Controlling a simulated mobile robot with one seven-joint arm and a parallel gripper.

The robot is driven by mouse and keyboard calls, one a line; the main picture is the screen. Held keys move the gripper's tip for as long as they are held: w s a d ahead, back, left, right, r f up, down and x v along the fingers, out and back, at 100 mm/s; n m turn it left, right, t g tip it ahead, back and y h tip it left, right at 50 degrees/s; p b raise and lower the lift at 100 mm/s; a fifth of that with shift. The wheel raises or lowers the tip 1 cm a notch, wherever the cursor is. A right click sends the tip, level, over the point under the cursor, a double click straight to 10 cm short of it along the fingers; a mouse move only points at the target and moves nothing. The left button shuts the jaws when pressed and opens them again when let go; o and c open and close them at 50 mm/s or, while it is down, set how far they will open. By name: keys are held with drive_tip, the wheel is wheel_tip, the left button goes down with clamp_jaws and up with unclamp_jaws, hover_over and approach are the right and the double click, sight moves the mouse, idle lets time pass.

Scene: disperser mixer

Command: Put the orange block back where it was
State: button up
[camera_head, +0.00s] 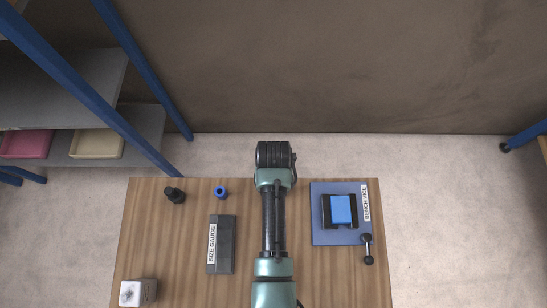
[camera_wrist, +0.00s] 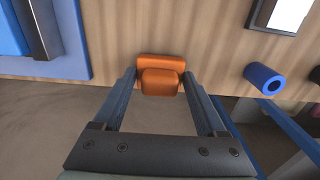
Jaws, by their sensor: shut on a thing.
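An orange block (camera_wrist: 160,70) shows in the wrist view between the fingertips of my gripper (camera_wrist: 160,82), with the wood-coloured table behind it. My gripper is shut on it. The block has a wider part and a smaller part nearer the camera. I cannot tell whether it touches the table. In the head view, my arm hides the block and the fingers; its end is over the table's far edge, between a blue ring and the bench vice.
The bench vice (camera_head: 318,232) holds a blue block (camera_head: 341,209) at right. The size gauge (camera_head: 222,244), blue ring (camera_head: 221,192), a black knobbed part (camera_head: 175,194) and a grey-white block (camera_head: 138,292) stand at left on the table (camera_head: 160,240). A blue-framed shelf (camera_head: 85,150) stands further left.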

drive_tip(key=shift+w+f, duration=0.1)
drive_tip(key=shift+f, duration=0.05)
drive_tip(key=o, duration=1.2)
drive_tip(key=shift+o, duration=0.2)
wheel_tip(320, 180, up, 12)
drive_tip(key=w+r+t, duration=0.8)
drive_tip(key=w+r, duration=0.6)
drive_tip(key=r, duration=0.1)
drive_tip(key=w+r+t, duration=0.2)
drive_tip(key=r+t, duration=0.1)
drive_tip(key=r, duration=0.6)
drive_tip(key=w+r+t, duration=0.3)
drive_tip(key=r, duration=0.5)
wheel_tip(320, 180, up, 16)
drive_tip(key=s+t, duration=0.3)
drive_tip(key=t, duration=0.3)
drive_tip(key=s+r+t, duration=0.3)
drive_tip(key=s+r, duration=0.3)
drive_tip(key=r, duration=0.3)
drive_tip(key=s+r+t, duration=0.4)
drive_tip(key=s+r, duration=0.2)
drive_tip(key=r, duration=0.2)
drive_tip(key=shift+r, duration=0.35)
